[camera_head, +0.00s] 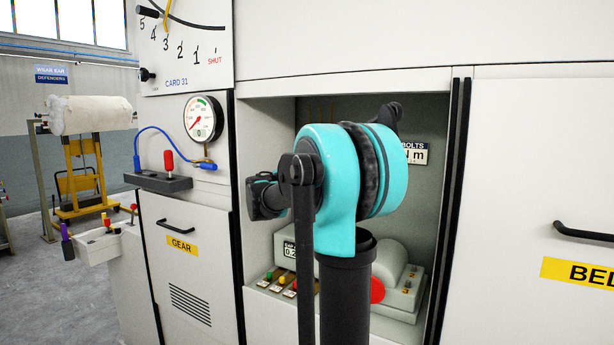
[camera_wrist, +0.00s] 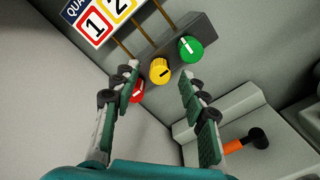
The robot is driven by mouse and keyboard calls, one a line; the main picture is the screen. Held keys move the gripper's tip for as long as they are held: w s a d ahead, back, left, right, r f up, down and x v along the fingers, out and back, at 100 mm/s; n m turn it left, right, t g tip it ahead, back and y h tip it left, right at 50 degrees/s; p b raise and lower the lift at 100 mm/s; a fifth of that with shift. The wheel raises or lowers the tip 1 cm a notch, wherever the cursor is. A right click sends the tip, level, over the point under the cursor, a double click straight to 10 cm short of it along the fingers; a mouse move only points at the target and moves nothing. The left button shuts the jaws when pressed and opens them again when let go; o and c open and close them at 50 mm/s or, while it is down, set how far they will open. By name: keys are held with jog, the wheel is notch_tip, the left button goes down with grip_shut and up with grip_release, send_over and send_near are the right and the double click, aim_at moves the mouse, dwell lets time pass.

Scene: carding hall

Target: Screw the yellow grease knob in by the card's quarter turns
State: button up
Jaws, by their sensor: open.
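The yellow grease knob (camera_wrist: 160,70), with a dark mark on its face, shows in the wrist view below a grey block, between a red knob (camera_wrist: 138,94) and a green knob (camera_wrist: 190,49). My gripper (camera_wrist: 159,74) is open, with one finger to each side of the yellow knob in the picture. Its left finger partly covers the red knob. I cannot tell the remaining depth to the yellow knob, and no contact shows. In the head view my arm hides the gripper and these knobs.
Thin brown pipes run to the grey block (camera_wrist: 208,27). My arm reaches into an open recess (camera_head: 265,170) between the GEAR door (camera_head: 182,244) and the BED door (camera_head: 560,200). A pressure gauge (camera_head: 204,119) hangs left.

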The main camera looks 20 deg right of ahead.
jog(key=shift+x, duration=0.9)
grip_shut()
